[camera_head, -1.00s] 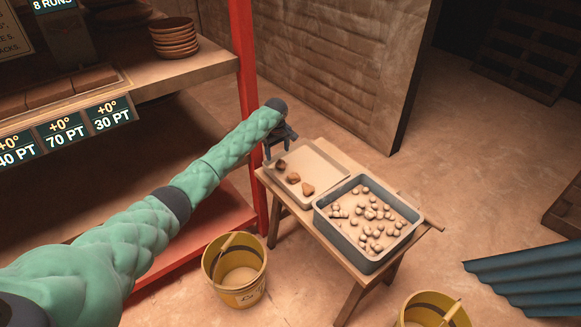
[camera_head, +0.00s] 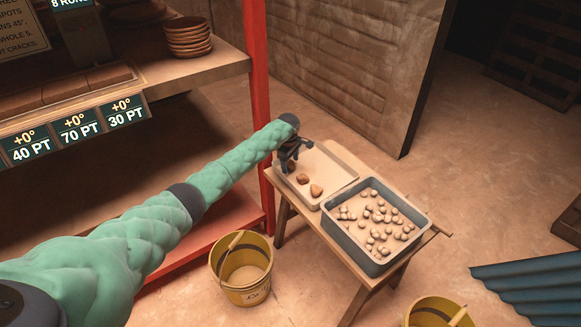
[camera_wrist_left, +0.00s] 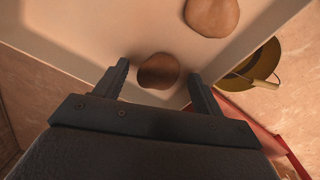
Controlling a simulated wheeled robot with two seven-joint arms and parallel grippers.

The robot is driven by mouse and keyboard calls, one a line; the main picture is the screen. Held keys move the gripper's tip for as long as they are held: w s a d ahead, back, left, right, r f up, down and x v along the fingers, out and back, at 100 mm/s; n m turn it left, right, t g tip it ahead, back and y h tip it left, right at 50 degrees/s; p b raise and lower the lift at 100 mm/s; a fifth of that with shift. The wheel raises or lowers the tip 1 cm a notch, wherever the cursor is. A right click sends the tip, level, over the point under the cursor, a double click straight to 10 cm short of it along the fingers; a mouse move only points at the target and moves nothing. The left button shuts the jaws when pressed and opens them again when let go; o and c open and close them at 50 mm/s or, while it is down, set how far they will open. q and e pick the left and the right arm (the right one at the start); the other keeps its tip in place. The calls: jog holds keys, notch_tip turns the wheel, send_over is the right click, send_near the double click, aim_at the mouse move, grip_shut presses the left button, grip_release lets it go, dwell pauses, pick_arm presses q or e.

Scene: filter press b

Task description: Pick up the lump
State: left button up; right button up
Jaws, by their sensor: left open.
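My left gripper (camera_head: 290,160) is open at the near-left end of a pale tray (camera_head: 334,170). In the left wrist view its fingers (camera_wrist_left: 159,74) stand on either side of a dark brown lump (camera_wrist_left: 158,70), with gaps on both sides. The gripper mostly hides that lump in the head view. Two more brown lumps lie on the tray, a middle one (camera_head: 303,178) and one to its right (camera_head: 316,190). Another, lighter lump (camera_wrist_left: 212,14) shows at the top of the left wrist view. My right gripper is not in view.
The tray lies on a wooden table (camera_head: 310,222) beside a grey bin (camera_head: 372,262) of small pale lumps. Yellow buckets (camera_head: 242,270) stand on the floor. A red shelf post (camera_head: 260,110) rises close behind my left arm.

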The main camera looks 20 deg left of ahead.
pick_arm(q)
jog(key=shift+w+f, duration=0.1)
jog(key=shift+f, duration=0.9)
jog(key=c, duration=1.1)
jog(key=shift+r, duration=0.15)
